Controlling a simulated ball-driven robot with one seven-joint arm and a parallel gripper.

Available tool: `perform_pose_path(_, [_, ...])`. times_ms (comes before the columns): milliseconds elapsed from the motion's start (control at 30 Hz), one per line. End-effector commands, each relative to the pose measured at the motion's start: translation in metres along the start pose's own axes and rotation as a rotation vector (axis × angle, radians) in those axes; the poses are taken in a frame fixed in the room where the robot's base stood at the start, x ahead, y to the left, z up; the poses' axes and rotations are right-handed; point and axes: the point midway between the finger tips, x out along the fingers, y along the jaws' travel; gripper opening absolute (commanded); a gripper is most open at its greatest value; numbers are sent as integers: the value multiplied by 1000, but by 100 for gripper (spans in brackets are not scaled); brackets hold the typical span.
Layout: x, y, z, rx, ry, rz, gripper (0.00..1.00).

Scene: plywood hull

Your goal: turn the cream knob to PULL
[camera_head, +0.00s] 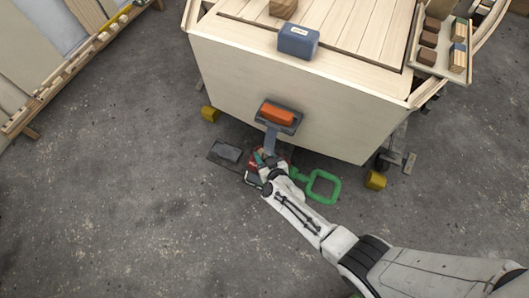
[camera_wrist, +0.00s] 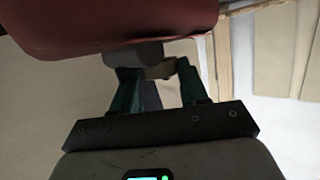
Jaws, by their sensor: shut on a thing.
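The cream knob (camera_wrist: 160,70) shows in the wrist view as a small pale piece between my fingertips, below a grey round part (camera_wrist: 133,55). My gripper (camera_wrist: 158,80) has two dark green fingers, one on each side of the knob, and is shut on it. In the head view my gripper (camera_head: 262,158) is low at the front of the plywood hull (camera_head: 330,100). The knob is hidden there behind my gripper and arm. Any PULL mark is not readable in either view.
A large dark red body (camera_wrist: 120,20) hangs close over my fingers in the wrist view. In the head view, an orange block (camera_head: 277,112) sits above my gripper, and a green loop handle (camera_head: 323,186) lies to its right. Yellow blocks (camera_head: 209,114) flank the hull.

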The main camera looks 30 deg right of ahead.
Motion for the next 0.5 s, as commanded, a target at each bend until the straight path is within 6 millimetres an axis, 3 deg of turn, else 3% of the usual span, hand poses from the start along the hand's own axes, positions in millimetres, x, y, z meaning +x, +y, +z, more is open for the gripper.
perform_pose_path(500, [1,-6,0,94,0,229,13])
